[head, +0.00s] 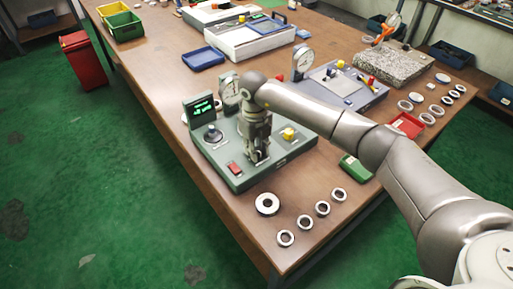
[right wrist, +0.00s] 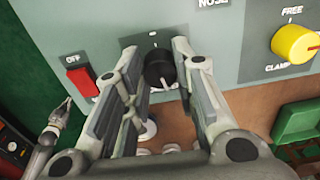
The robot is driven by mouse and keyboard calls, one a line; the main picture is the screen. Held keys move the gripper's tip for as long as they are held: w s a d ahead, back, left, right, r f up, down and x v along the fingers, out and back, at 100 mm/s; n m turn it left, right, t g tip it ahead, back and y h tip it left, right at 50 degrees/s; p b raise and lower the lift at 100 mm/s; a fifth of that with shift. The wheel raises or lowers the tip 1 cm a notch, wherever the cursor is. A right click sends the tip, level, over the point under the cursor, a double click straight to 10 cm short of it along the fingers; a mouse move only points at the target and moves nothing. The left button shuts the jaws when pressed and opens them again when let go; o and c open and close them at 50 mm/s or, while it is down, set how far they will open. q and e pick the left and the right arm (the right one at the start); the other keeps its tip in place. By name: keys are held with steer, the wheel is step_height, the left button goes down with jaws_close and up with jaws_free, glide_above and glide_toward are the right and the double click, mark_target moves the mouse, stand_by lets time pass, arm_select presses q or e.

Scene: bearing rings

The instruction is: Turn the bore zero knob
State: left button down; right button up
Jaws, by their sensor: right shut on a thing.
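The bore zero knob (right wrist: 159,70) is a round black knob with a pale pointer mark on the grey-green panel of the gauge unit (head: 218,158). In the right wrist view it sits between the fingers of my right gripper (right wrist: 158,66), which is shut on it. In the head view my right gripper (head: 259,158) reaches down to the front of the unit and hides the knob. The knob's own label is covered. What looks like my left gripper (right wrist: 60,116) shows small at the left of the right wrist view; its jaw state is unclear.
A red OFF switch (right wrist: 83,82) lies left of the knob, and a yellow FREE/CLAMP knob (right wrist: 294,44) lies right. A lit display (head: 203,108) and a dial gauge (head: 231,90) stand behind. Several rings (head: 285,238) and a green box (head: 354,170) lie nearby on the table.

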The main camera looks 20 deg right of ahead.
stand_by(0.3)
steer(key=o, duration=1.1)
steer(key=shift+c, duration=0.2)
step_height(320, 180, up, 12)
steer(key=shift+a, duration=0.25)
steer(key=shift+s+f, duration=0.1)
